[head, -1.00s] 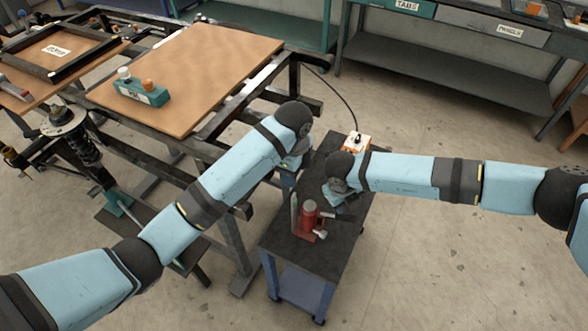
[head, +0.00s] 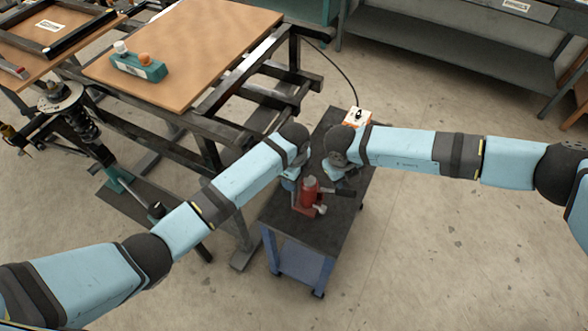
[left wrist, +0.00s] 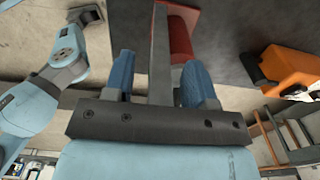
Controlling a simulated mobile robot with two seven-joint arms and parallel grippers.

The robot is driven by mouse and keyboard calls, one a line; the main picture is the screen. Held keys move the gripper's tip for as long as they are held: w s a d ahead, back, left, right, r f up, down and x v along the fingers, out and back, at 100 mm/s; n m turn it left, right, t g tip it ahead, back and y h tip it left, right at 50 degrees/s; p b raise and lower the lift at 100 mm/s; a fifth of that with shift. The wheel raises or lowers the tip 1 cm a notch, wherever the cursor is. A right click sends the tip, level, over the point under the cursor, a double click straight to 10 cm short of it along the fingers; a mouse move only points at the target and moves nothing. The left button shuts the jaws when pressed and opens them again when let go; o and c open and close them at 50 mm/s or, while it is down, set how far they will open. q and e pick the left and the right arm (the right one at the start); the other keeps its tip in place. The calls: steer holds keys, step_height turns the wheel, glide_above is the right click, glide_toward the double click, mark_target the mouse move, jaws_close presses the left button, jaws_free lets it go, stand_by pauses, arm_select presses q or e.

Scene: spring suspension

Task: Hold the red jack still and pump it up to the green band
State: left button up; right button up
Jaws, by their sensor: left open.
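The red jack (head: 309,193) stands upright on the dark top of a small cart (head: 300,228). Its body also shows in part in the left wrist view (left wrist: 181,40). My left gripper (left wrist: 159,62) is open, with its blue fingers apart and pointing at the jack. A grey upright strip (left wrist: 159,35) beside the jack shows between the fingers; I cannot tell contact. In the head view my left arm's wrist hides much of this gripper. My right gripper (head: 341,178) is beside the jack's dark handle (head: 345,192); its jaws are too small to read. The green band cannot be made out.
An orange and white box (head: 357,118) with a cable sits at the cart's back end. A frame table with a brown board (head: 190,40) stands left of the cart. A spring strut (head: 82,115) is at far left. The floor right of the cart is clear.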

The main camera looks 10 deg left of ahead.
arm_select(q)
steer(key=shift+f, duration=0.1)
jaws_close()
stand_by(1.3)
steer(key=c, duration=0.7)
jaws_free()
steer(key=shift+c, duration=0.2)
jaws_close()
